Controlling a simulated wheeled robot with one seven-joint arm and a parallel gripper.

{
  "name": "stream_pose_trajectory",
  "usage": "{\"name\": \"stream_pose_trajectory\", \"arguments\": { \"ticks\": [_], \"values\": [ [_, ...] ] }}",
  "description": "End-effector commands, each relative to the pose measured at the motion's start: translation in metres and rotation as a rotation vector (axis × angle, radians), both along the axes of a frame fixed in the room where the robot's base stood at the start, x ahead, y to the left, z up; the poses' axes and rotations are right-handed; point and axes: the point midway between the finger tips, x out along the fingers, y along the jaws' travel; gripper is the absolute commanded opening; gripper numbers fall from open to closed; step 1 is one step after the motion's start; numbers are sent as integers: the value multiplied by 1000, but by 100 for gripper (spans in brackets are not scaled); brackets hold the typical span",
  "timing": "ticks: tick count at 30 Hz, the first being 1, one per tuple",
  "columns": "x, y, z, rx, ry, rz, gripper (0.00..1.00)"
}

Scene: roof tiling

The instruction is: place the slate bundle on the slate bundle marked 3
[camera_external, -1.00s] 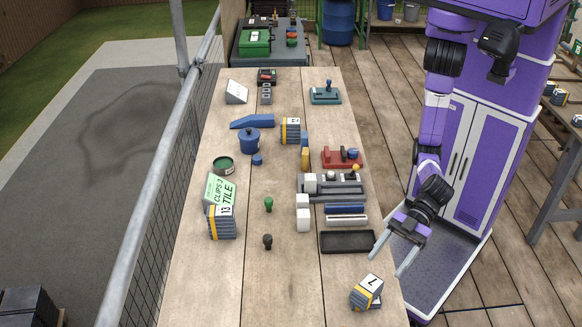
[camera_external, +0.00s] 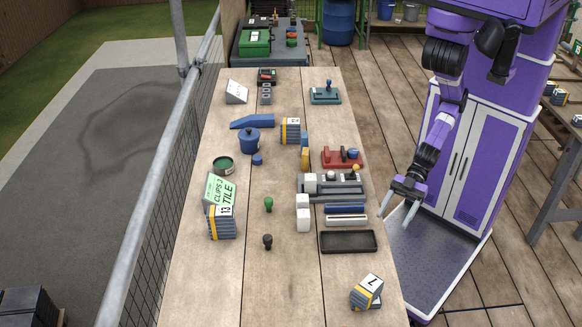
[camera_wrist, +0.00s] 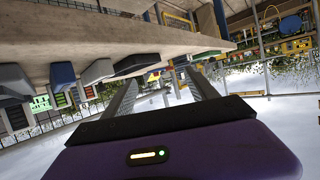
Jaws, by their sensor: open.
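A slate bundle (camera_external: 367,291) with a yellow band and a white label, which seems to read 7, lies at the near right corner of the workbench. Another slate bundle (camera_external: 222,223) labelled 13 stands at the left beside a green card. A third slate bundle (camera_external: 290,131) stands farther back; its label is too small to read surely. I cannot make out a bundle marked only 3. My gripper (camera_external: 393,219) is open and empty, just off the bench's right edge, apart from every bundle. Its two fingers also show in the wrist view (camera_wrist: 160,88), with nothing between them.
A black tray (camera_external: 348,241), white and blue bars and a grey rack (camera_external: 330,188) line the right edge near my gripper. Green and black knobs (camera_external: 268,204) stand mid-bench. The near middle of the workbench (camera_external: 270,290) is clear. A mesh railing runs along the left.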

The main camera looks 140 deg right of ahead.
Motion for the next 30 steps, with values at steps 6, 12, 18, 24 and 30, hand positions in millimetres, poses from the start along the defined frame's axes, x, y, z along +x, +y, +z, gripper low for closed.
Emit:
{"name": "stream_pose_trajectory", "arguments": {
  "ticks": [6,12,18,24,30],
  "values": [
    [-75,-37,35,-4,-44,-53,67],
    [-113,-58,69,-21,-88,-102,67],
    [-123,-65,81,-30,-105,-121,67],
    [-123,-65,82,-30,-107,-121,67],
    [-123,-65,81,-29,-106,-121,67]
  ]
}}
